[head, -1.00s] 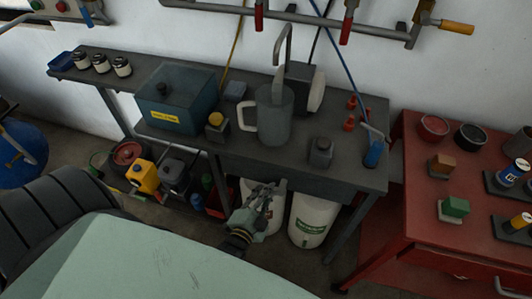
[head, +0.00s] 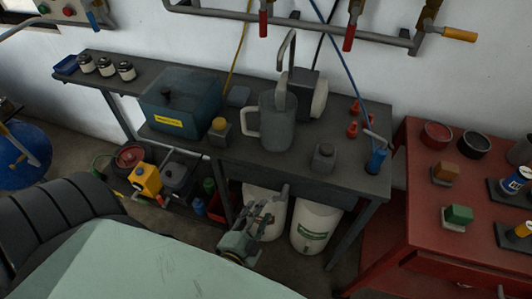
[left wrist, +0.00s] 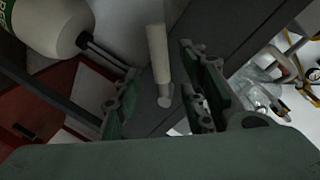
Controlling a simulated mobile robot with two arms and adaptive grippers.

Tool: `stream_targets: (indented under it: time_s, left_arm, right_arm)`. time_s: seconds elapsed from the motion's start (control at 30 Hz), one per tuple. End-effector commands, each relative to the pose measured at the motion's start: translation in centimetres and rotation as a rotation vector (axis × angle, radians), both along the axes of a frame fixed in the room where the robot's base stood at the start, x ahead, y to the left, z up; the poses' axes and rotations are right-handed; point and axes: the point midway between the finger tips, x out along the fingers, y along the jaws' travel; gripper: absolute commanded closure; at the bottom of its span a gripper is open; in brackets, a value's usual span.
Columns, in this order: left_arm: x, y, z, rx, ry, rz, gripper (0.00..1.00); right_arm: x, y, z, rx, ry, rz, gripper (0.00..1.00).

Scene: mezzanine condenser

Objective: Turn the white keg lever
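Two white kegs stand under the dark bench in the head view: a left keg (head: 274,222), partly hidden behind my left gripper, and a right keg (head: 318,218) with a green label. My left gripper (head: 263,214) is in front of the left keg. In the left wrist view, a pale grey-white lever-like bar (left wrist: 158,55) extends between the two spread fingers of my left gripper (left wrist: 162,98). The fingers stand apart from it on both sides. A labelled white keg (left wrist: 45,25) shows at the upper left there. My right gripper is out of view.
The dark bench (head: 225,147) above the kegs carries a grey pitcher (head: 276,125), a blue bin (head: 180,107) and small jars. A red table (head: 425,215) stands at the right. Yellow and dark containers sit on the low shelf at left.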

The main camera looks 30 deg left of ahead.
Motion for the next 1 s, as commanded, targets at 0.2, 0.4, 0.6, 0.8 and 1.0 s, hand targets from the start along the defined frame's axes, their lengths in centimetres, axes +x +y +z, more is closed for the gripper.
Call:
stream_targets:
  time_s: [0.2,0.4,0.6,0.8,1.0]
  left_arm:
    - [-4.1,-0.6,0.6,-0.001,0.003,0.0,0.62]
    - [-5.6,-0.9,0.9,-0.001,0.0,0.0,0.62]
    - [-5.7,-0.9,0.9,-0.001,0.0,0.0,0.62]
    - [-5.7,-0.9,0.9,-0.001,0.0,0.0,0.62]
    - [-5.7,-1.0,0.7,-0.004,0.004,-0.001,0.62]
  right_arm:
    - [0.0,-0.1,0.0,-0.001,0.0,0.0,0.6]
    - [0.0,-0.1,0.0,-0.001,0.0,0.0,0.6]
    - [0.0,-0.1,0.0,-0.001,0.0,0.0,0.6]
    - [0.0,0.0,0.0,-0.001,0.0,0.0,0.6]
    - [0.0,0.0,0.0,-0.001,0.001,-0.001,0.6]
